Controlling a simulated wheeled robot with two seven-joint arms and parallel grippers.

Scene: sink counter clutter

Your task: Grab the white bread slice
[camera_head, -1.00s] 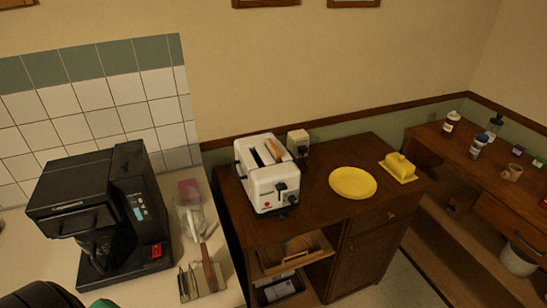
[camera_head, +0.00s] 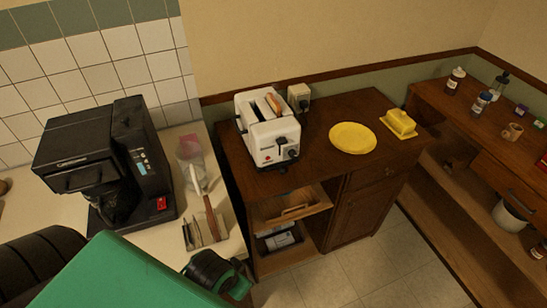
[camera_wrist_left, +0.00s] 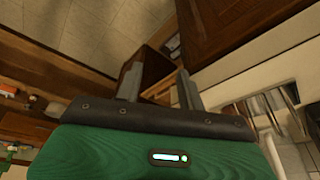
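A white toaster (camera_head: 268,134) stands on the dark wooden cabinet in the head view. The tan-brown edge of what looks like the bread slice (camera_head: 273,103) shows in its right slot; the rest is hidden inside. My green left arm comes in at the bottom left of the head view, well apart from the toaster. In the left wrist view my left gripper (camera_wrist_left: 159,78) has its two grey fingers spread, with nothing between them. My right gripper is not in view.
A yellow plate (camera_head: 353,138) and a yellow butter dish (camera_head: 399,123) stand right of the toaster. A black coffee maker (camera_head: 108,166) and a rack with utensils (camera_head: 204,231) stand on the pale counter at left. An open shelf (camera_head: 290,205) is below the toaster.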

